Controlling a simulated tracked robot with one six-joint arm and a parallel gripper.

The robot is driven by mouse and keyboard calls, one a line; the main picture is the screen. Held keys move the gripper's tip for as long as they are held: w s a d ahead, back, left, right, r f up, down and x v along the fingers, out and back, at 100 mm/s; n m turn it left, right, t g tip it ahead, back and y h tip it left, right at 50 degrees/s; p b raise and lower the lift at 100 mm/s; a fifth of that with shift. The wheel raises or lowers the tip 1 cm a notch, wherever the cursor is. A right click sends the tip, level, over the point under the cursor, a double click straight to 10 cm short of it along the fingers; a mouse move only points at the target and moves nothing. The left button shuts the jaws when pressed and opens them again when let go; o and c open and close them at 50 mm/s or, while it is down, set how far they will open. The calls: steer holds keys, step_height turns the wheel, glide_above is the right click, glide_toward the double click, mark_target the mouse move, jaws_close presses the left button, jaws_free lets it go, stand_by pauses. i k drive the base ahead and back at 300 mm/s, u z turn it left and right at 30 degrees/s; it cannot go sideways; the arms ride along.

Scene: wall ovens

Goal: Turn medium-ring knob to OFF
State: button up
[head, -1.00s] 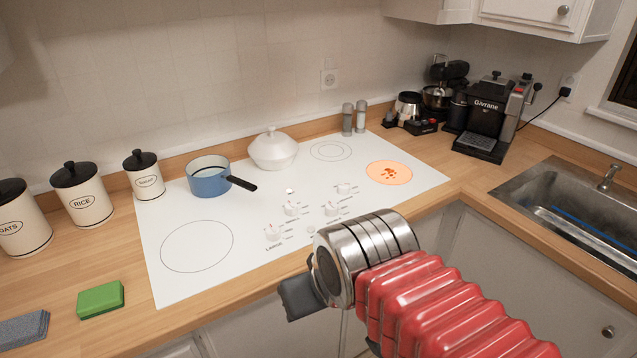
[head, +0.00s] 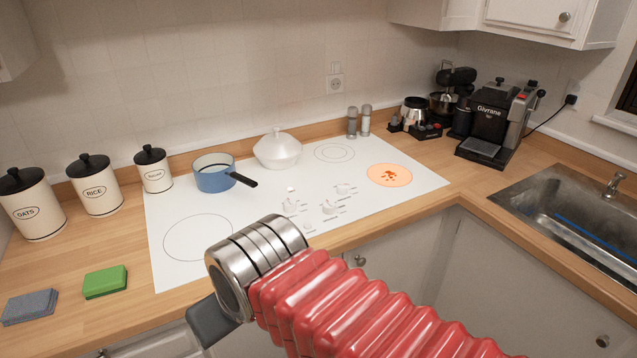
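White knobs stand on the white cooktop (head: 180,205): a left knob (head: 290,206), a middle knob (head: 329,208) and a right rear knob (head: 343,190). Their labels are too small to tell which is the medium-ring knob. A ring at the right (head: 390,175) glows orange with dark red bits on it. My gripper (head: 212,321) shows only as a dark grey piece past the metal wrist, in front of the counter's front edge. It is apart from the knobs. Its fingers are mostly hidden, so I cannot tell whether it is open.
A blue pot (head: 213,176) with a black handle and a white lidded dish (head: 277,150) stand at the cooktop's back. Canisters (head: 95,186), a green sponge (head: 105,282) and a grey sponge (head: 30,307) are left. A coffee machine (head: 490,115) and sink (head: 565,215) are right.

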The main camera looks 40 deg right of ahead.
mark_target(341, 188)
steer(key=u, duration=0.95)
steer(key=k, duration=0.85)
steer(key=z, duration=1.3)
steer(key=i, duration=1)
